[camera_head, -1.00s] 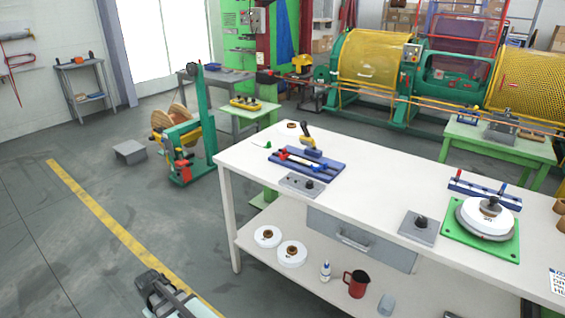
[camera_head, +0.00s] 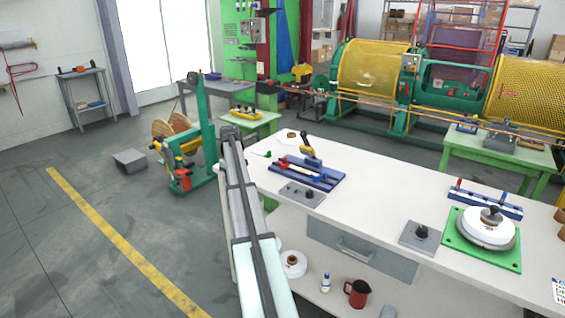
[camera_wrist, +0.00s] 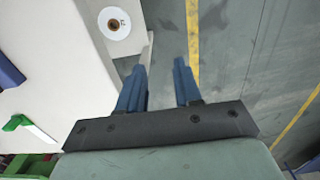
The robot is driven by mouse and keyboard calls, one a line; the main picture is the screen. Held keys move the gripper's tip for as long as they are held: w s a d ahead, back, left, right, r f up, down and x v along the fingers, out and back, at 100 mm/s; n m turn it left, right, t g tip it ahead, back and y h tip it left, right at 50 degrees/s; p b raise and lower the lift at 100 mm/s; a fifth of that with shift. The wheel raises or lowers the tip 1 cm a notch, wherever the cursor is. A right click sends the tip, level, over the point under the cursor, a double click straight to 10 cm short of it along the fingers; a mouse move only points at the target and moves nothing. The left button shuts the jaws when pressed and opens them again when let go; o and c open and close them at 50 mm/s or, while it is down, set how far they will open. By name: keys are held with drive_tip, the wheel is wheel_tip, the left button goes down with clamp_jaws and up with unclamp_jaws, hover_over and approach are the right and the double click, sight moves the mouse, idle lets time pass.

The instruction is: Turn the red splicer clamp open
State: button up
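A blue splicer base (camera_head: 318,178) lies on the white bench, left of the bench's middle. A small red clamp lever (camera_head: 283,161) stands at its left end, and a blue lever (camera_head: 318,177) at its right. A yellow-handled lever (camera_head: 308,145) rises behind. I cannot tell how far the red clamp is turned. In the wrist view my gripper (camera_wrist: 160,72) has two blue fingers apart with nothing between them. It is beside the bench's left end, apart from the splicer. A blue edge (camera_wrist: 8,72), likely the splicer's, shows at far left there; the red clamp does not show.
The white bench top (camera_head: 375,190) has clear room right of the splicer. A grey block with a knob (camera_head: 302,195) sits in front of it. A second blue bar with a red lever (camera_head: 459,184) and a white disc on a green plate (camera_head: 487,228) stand further right.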

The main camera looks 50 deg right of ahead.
drive_tip(key=s+d+r, duration=0.4)
drive_tip(key=d+r, duration=0.4)
drive_tip(key=d, duration=0.3)
drive_tip(key=s+d+r, duration=0.5)
drive_tip(key=d+r, duration=0.2)
drive_tip(key=d, duration=0.4)
drive_tip(key=f, duration=1.3)
drive_tip(key=shift+w, duration=0.25)
clamp_jaws()
